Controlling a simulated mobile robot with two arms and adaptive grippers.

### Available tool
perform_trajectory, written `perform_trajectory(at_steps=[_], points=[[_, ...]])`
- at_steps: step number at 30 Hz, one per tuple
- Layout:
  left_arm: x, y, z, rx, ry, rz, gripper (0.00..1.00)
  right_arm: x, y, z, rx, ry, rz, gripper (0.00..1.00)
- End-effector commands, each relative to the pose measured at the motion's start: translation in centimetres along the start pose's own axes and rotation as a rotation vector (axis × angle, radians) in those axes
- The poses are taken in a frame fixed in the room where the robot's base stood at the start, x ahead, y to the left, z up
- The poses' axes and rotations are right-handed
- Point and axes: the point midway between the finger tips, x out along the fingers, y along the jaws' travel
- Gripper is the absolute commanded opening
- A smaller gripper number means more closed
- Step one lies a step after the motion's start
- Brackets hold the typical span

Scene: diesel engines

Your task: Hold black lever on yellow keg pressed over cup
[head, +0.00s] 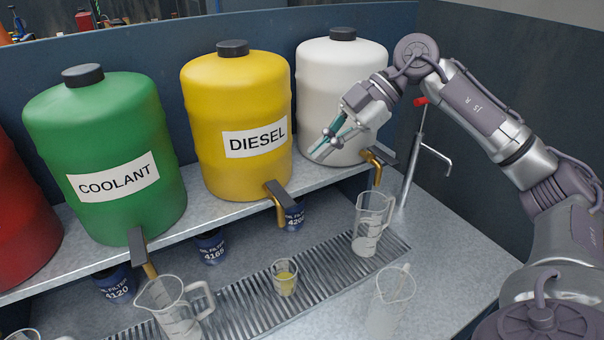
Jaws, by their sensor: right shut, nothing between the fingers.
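The yellow keg (236,166), labelled DIESEL, stands on the metal shelf between the green and white kegs. Its black lever (278,192) sits on a brass spout at the keg's lower front right. A small clear cup (285,279) with some yellow liquid stands on the drain grate below the spout. My right gripper (322,150) is shut and empty, in front of the white keg, above and to the right of the yellow keg's lever and apart from it. My left gripper is not in view.
The green COOLANT keg (103,165) and white keg (340,75) flank the yellow one. Measuring jugs stand on and near the grate (245,305): one left (170,310), one right (372,224). Blue oil filters sit under the shelf.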

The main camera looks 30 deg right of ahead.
Motion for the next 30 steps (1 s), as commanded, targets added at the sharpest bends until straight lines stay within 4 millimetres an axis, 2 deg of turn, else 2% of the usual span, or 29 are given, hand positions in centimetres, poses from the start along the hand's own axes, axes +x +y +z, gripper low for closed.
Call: perform_trajectory(at_steps=[3,9,17,30], points=[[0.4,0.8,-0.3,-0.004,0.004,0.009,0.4,-1.8,0.3,0.0,-0.001,0.001,0.004,0.0],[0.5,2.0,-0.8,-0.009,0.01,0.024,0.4,-3.1,0.4,-0.1,-0.001,0.001,0.0,0.0],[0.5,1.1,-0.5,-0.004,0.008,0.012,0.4,-3.2,0.4,-0.1,-0.001,0.001,0.0,0.0],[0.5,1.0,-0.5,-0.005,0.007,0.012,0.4,-3.2,0.4,0.0,-0.001,0.0,0.0,0.0]])
